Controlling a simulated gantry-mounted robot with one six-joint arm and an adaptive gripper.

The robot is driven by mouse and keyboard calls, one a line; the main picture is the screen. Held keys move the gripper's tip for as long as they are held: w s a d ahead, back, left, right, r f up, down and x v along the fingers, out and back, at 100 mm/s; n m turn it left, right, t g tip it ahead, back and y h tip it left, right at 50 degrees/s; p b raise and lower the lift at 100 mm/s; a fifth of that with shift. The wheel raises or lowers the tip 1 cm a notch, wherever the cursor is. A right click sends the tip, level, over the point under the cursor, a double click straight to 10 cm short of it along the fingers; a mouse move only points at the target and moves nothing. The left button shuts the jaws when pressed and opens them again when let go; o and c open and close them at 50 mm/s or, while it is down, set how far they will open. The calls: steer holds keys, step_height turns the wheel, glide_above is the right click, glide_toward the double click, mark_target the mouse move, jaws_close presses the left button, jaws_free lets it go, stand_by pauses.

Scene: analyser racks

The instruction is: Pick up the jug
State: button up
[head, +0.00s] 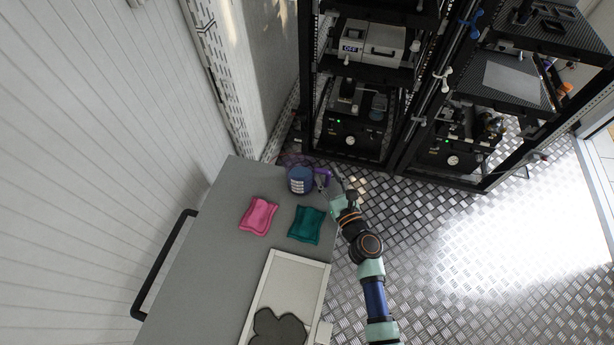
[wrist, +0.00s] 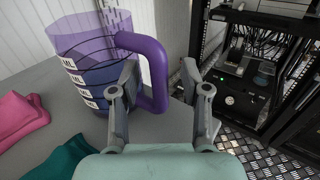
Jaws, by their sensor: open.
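The jug (head: 300,181) is a translucent purple measuring jug with white scale marks and dark blue contents in its lower part. It stands upright near the far end of the grey table. In the wrist view the jug (wrist: 85,62) is at the upper left, with its purple handle (wrist: 156,75) facing my gripper. My gripper (wrist: 160,82) is open, with one finger on each side of the handle's lower part. In the head view my gripper (head: 326,186) is at the jug's right side. I cannot tell whether a finger touches the handle.
A pink cloth-like item (head: 258,216) and a teal one (head: 306,225) lie on the grey table (head: 205,255) near the jug. A pale tray (head: 291,275) holding a dark shape is nearer. Black equipment racks (head: 393,165) stand beyond the table, with metal floor (head: 430,230) to the right.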

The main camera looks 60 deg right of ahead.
steer(key=shift+w+d, duration=0.1)
steer(key=shift+w, duration=0.1)
jaws_close()
stand_by(0.5)
step_height(320, 180, up, 20)
steer(key=p, duration=1.5)
steer(key=shift+p, duration=0.4)
